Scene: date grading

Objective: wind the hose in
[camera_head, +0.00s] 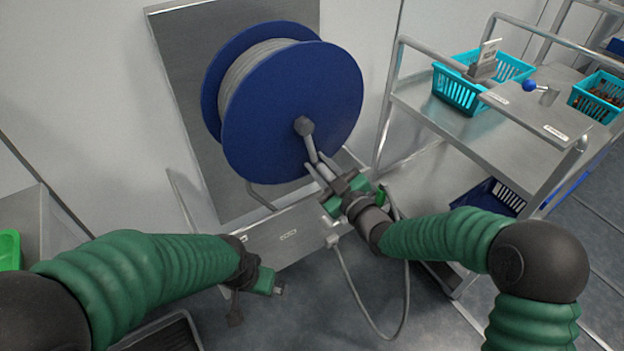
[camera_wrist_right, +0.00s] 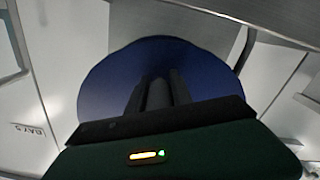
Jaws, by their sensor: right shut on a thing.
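A blue hose reel (camera_head: 300,110) stands against a grey back plate, with pale grey hose (camera_head: 262,68) wound on its drum. A grey crank (camera_head: 306,138) comes out of the hub on its near face. My right gripper (camera_head: 317,172) is shut on the crank's outer end; the fingers hide the grip itself. In the right wrist view, the fingers (camera_wrist_right: 159,92) are close together before the blue reel face (camera_wrist_right: 110,82). A grey hose loop (camera_head: 406,285) hangs below my right wrist. My left gripper (camera_head: 262,284) hangs low at left, away from the reel; its fingers are unclear.
A steel cart (camera_head: 425,104) at right carries turquoise baskets (camera_head: 458,92) and a blue-knobbed lever (camera_head: 530,86). A dark blue crate (camera_head: 486,197) sits on its lower shelf. A steel ledge (camera_head: 290,236) lies under the reel. A green bin (camera_head: 9,250) is at far left.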

